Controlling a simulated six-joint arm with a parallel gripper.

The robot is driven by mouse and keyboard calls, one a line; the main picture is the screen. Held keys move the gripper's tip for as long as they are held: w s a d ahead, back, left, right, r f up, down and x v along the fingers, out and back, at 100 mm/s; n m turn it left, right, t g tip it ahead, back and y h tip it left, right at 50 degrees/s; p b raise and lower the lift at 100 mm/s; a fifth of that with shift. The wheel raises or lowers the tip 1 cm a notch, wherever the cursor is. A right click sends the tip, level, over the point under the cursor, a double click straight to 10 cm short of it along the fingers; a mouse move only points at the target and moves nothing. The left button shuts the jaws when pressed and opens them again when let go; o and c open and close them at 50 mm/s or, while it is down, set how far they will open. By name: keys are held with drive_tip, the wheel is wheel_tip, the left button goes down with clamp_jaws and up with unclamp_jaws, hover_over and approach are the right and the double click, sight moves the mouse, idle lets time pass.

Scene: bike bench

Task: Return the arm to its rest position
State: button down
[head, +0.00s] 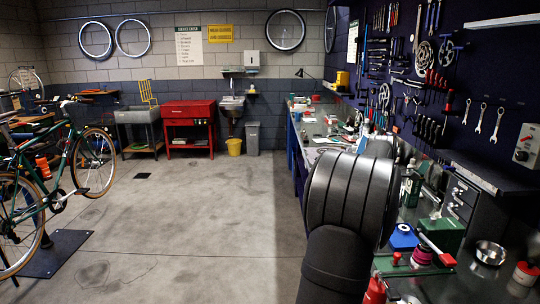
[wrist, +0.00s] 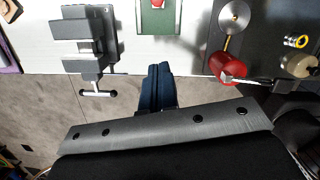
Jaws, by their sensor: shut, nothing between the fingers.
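My gripper (wrist: 158,70) shows in the wrist view as two dark blue fingers pressed together, with nothing between them. The fingertips are near the workbench's front edge, with grey floor around the fingers. In the head view, my dark, rounded arm stands in the foreground over the workbench (head: 307,141); I cannot make out the gripper there.
In the wrist view, a grey vise (wrist: 84,42) is left of my fingers and a red round-ended object (wrist: 228,67) right. A green tray (wrist: 158,22) lies beyond. A bicycle (head: 60,170) stands far left; the middle floor (head: 200,215) is clear.

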drive_tip(key=shift+w+d+r+m+g+y, duration=0.1)
drive_tip(key=shift+w+d+r+m+y, duration=0.2)
drive_tip(key=shift+d+r, duration=0.35)
drive_tip(key=shift+w+d+r+m+g+y, duration=0.15)
drive_tip(key=shift+d+r+y, duration=0.2)
drive_tip(key=shift+d+r, duration=0.3)
drive_tip(key=shift+w+d+r+m+g+y, duration=0.1)
drive_tip(key=shift+w+d+r+m+y, duration=0.1)
drive_tip(key=shift+d+r+y, duration=0.3)
drive_tip(key=shift+d, duration=0.2)
drive_tip(key=c, duration=2.1)
unclamp_jaws()
